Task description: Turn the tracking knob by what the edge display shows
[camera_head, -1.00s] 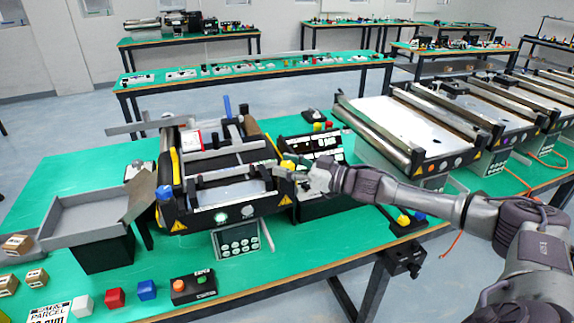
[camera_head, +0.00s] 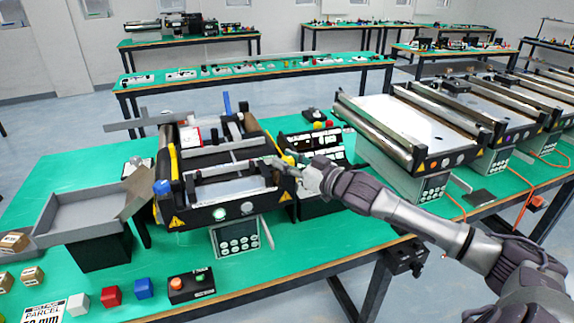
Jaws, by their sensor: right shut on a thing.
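The mini conveyor (camera_head: 238,207) stands on the green table, with a black front panel. My right gripper (camera_head: 286,170) reaches in from the right and is shut at the conveyor's right side, by its front corner. A bit of yellow knob (camera_head: 289,160) shows right at the fingers; the gripper hides most of it. It appears to be the tracking knob, held in the fingers. The edge display, a black box with white readouts (camera_head: 312,141), stands behind the gripper; its figures are too small to read. My left gripper is not in view.
A grey tray (camera_head: 80,218) on a black stand is at the left. A keypad (camera_head: 238,238) hangs below the conveyor front. A red cube (camera_head: 111,296), a blue cube (camera_head: 144,288) and a button box (camera_head: 192,286) lie at the front edge. Larger conveyors (camera_head: 400,130) stand at right.

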